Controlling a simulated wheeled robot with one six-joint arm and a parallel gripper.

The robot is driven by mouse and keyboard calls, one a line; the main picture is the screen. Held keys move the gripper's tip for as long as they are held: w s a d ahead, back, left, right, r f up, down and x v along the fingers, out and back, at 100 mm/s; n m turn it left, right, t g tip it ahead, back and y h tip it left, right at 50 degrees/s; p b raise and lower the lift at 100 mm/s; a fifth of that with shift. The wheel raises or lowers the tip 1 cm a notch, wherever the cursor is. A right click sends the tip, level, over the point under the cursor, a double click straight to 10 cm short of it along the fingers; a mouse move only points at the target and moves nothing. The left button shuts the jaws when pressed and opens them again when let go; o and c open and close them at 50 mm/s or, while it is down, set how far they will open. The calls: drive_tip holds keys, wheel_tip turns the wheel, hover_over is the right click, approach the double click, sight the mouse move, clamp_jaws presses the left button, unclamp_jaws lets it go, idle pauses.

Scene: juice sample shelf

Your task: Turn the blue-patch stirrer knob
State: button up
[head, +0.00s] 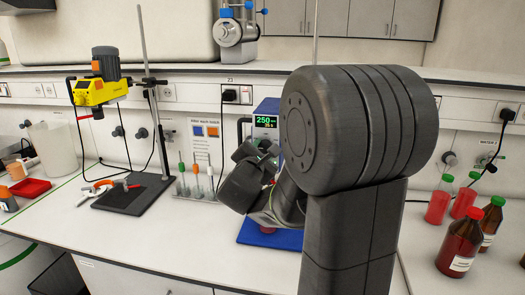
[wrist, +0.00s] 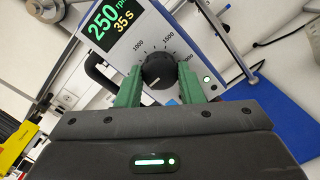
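The stirrer's black round knob (wrist: 158,71) sits on a pale front panel with a printed speed scale around it. The stirrer's display (wrist: 110,22) reads 250 rpm and 35 s; this display also shows in the head view (head: 265,122). A blue patch (wrist: 282,112) lies under the stirrer. My gripper (wrist: 162,82) has its two green fingers apart, one on each side of the knob. A narrow gap shows by the right finger; contact on the left is unclear. In the head view my arm hides the knob and the fingertips.
A yellow overhead stirrer (head: 98,92) hangs on a stand (head: 147,95) at the left. A small rack (head: 196,190) stands left of my gripper. Brown bottles (head: 460,245) and red-filled bottles (head: 438,205) stand at the right.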

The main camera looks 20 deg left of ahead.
drive_tip(key=shift+b, duration=0.35)
drive_tip(key=n+b, duration=0.2)
drive_tip(key=n, duration=0.1)
drive_tip(key=shift+f, duration=0.15)
drive_tip(key=shift+n+b, duration=0.8)
drive_tip(key=shift+n, duration=0.6)
drive_tip(key=o, duration=1)
drive_tip(key=s+d+b, duration=0.2)
drive_tip(key=s, duration=1.1)
drive_tip(key=shift+s+d, duration=0.3)
drive_tip(key=shift+d, duration=0.1)
